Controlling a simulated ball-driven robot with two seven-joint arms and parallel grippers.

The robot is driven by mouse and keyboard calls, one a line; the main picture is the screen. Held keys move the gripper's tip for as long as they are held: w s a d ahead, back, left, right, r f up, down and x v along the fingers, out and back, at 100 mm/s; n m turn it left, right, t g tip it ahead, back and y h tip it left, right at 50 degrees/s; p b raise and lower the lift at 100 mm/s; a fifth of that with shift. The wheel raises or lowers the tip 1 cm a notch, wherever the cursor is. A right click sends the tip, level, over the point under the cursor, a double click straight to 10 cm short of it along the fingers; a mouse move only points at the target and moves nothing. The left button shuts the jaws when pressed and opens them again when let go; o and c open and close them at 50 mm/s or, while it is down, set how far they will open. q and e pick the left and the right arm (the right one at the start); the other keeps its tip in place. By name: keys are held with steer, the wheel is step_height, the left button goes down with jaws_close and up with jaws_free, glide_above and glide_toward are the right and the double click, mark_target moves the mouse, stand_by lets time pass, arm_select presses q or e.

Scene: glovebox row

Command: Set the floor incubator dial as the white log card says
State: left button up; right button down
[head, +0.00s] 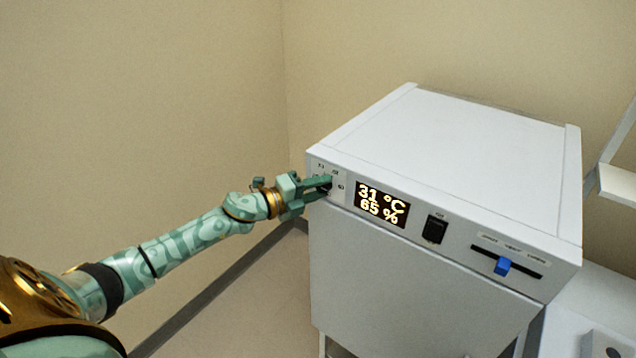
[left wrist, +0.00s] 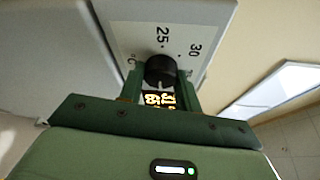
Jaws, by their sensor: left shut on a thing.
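The floor incubator (head: 420,300) is a large white box in the head view. The dial is a black knob at the left end of its front panel, mostly hidden there by my gripper; it shows in the left wrist view (left wrist: 160,68), with printed marks 25 and 30 around it. The incubator's display (head: 381,204) reads 31 °C and 65 %. My left gripper (head: 325,184) is shut on the dial, a finger on either side. My right gripper is not in view. I see no white log card in either view.
Right of the display are a black rocker switch (head: 435,229) and a slider with a blue knob (head: 503,266). A white surface (head: 580,310) lies at the lower right, and a white shelf (head: 617,184) juts in at the right edge. Bare floor (head: 240,310) lies left of the incubator.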

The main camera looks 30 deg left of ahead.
arm_select(q)
steer(key=shift+f+m, duration=0.1)
steer(key=shift+m, duration=0.2)
stand_by(0.4)
steer(key=o, duration=1)
steer(key=shift+c, duration=0.2)
steer(key=b+v, duration=0.2)
steer(key=v, duration=1.4)
steer(key=shift+s+r+b, duration=0.2)
steer(key=shift+r+b, duration=0.05)
steer(key=shift+b, duration=0.15)
